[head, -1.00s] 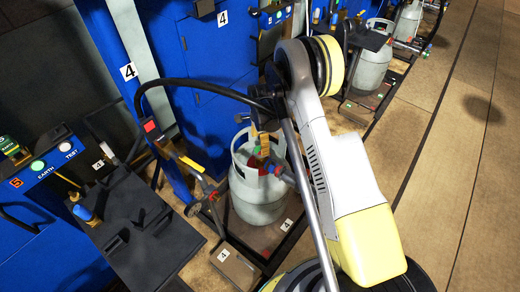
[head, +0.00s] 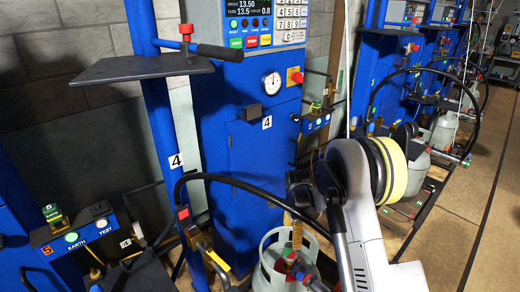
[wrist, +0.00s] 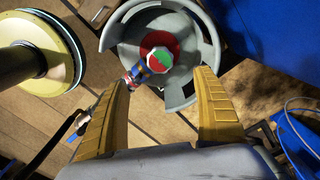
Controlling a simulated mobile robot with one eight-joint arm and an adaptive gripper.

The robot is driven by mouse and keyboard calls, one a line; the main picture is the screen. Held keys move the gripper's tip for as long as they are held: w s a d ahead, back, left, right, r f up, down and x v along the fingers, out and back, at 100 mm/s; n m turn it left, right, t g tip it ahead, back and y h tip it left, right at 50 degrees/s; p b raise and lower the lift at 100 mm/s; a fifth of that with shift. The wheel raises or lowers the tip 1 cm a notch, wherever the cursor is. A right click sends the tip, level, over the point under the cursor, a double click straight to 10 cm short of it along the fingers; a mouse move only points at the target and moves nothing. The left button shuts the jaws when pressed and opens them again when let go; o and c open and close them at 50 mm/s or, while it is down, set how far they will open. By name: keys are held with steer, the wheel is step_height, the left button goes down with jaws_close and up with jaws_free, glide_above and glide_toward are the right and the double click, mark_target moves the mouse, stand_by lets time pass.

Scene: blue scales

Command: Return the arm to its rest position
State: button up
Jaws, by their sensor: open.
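My gripper (wrist: 163,82) is open and empty in the wrist view, its two yellow fingers apart. It points at the top of a grey gas cylinder (wrist: 187,30), whose valve with a green and red cap (wrist: 160,59) shows beyond and between the fingertips. I see no finger contact with it. In the head view my arm (head: 352,215) reaches over the same cylinder (head: 268,268), which stands upright, partly cut off by the lower edge. Only a bit of yellow finger shows there; most of the gripper is hidden behind my arm.
A blue cabinet (head: 245,150) marked 4, with keypad and gauge, stands behind the cylinder. A blue post (head: 150,110) carries a dark shelf (head: 140,68). A black hose (head: 250,187) arcs close to my arm. More cylinders (head: 445,130) stand at right; brown floor (head: 460,235) is open beyond.

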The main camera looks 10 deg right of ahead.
steer(key=s+r+n+t, duration=0.2)
steer(key=s+r+n, duration=0.25)
steer(key=r, duration=0.75)
steer(key=s+r+n+t, duration=0.1)
steer(key=s+r+n, duration=0.3)
steer(key=r, duration=0.7)
steer(key=s+r+n+t, duration=0.2)
steer(key=s+r+n, duration=0.1)
steer(key=s, duration=0.7)
steer(key=s+r+n+t, duration=0.2)
steer(key=s+n, duration=0.3)
steer(key=s, duration=0.6)
steer(key=shift+r, duration=0.75)
steer(key=shift+s+d, duration=0.1)
